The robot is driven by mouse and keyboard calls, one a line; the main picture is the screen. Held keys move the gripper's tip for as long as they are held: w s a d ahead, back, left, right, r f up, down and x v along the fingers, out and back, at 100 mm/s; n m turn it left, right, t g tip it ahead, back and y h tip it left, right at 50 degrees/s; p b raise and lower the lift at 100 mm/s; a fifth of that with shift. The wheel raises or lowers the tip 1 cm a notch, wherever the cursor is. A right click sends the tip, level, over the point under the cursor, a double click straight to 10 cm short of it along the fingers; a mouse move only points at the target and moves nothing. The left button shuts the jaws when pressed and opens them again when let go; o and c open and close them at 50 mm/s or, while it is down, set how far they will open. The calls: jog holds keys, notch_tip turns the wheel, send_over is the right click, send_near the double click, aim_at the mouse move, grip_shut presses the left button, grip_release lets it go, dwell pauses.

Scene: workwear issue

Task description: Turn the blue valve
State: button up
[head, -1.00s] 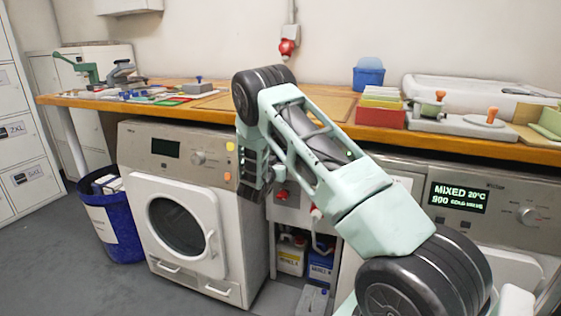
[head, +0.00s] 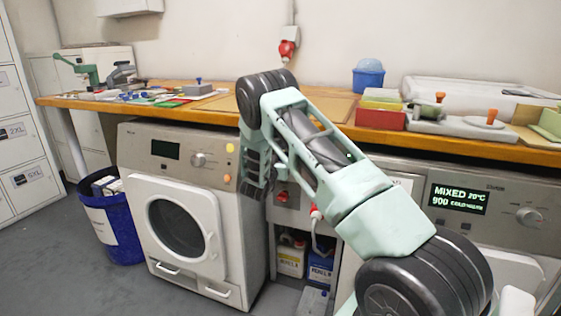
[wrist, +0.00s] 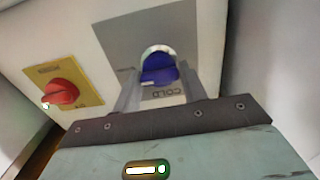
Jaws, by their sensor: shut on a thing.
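The blue valve (wrist: 158,71) is a blue knob on a grey plate marked COLD, in the upper middle of the wrist view. My gripper (wrist: 157,86) has one finger on each side of it and is shut on it. In the head view, my gripper end hangs in front of the panel between the two machines. The blue valve is hidden there behind my arm.
A red knob on a yellow plate (wrist: 62,93) is left of the valve. A white washing machine (head: 140,205) stands left of my gripper, close to it. Bottles (head: 290,257) stand on the shelf below. The wooden counter (head: 215,112) runs above.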

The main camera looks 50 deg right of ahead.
jog(key=n+p, duration=0.2)
jog(key=n, duration=0.2)
jog(key=shift+a+r, duration=0.1)
jog(key=n+p, duration=0.2)
jog(key=n, duration=0.2)
jog(key=shift+w, duration=0.1)
jog(key=shift+f+n+p, duration=0.15)
jog(key=shift+n+p, duration=0.25)
jog(key=shift+n, duration=2)
jog(key=shift+f+n+p, duration=0.15)
jog(key=shift+n+p, duration=0.25)
jog(key=shift+n, duration=2)
jog(key=o, duration=1)
